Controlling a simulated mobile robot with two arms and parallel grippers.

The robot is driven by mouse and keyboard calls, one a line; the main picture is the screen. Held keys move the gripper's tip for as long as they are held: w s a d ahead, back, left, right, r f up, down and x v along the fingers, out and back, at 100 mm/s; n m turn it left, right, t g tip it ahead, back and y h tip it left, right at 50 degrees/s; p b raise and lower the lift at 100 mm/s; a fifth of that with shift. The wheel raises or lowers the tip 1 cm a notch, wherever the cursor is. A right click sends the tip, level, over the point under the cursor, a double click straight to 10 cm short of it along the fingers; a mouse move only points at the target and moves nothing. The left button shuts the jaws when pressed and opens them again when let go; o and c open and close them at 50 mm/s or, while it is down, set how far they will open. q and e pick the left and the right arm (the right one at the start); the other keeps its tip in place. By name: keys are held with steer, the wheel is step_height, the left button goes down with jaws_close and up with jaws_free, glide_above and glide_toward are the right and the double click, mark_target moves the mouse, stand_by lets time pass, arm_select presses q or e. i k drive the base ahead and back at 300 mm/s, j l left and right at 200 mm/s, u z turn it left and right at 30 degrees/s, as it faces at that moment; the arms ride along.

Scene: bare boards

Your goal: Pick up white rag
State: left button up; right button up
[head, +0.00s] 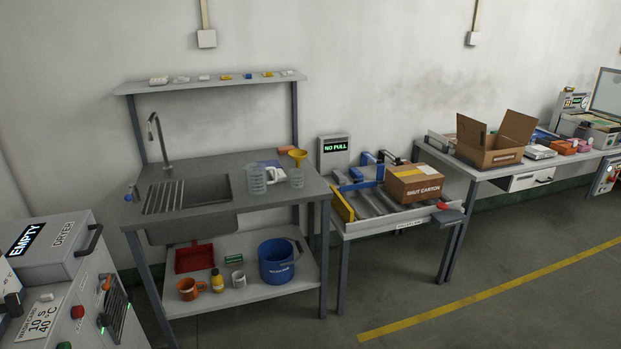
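I cannot make out a white rag for certain. A pale, flat, whitish-blue item (268,164) lies on the grey sink bench (215,208), behind a white mug-like item (272,175) and clear measuring beakers (257,181). It is small and partly hidden, so I cannot tell whether it is cloth. Neither of my grippers is in view.
A carton (414,184) sits on the conveyor bench, an open box (490,146) further right. The floor in front is clear.

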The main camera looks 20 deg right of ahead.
mark_target(281, 177)
steer(key=i+z, duration=0.15)
steer(key=z, duration=0.25)
steer(key=i+z, duration=0.15)
steer(key=z, duration=0.3)
steer(key=i+j+z, duration=0.15)
steer(key=z, duration=0.25)
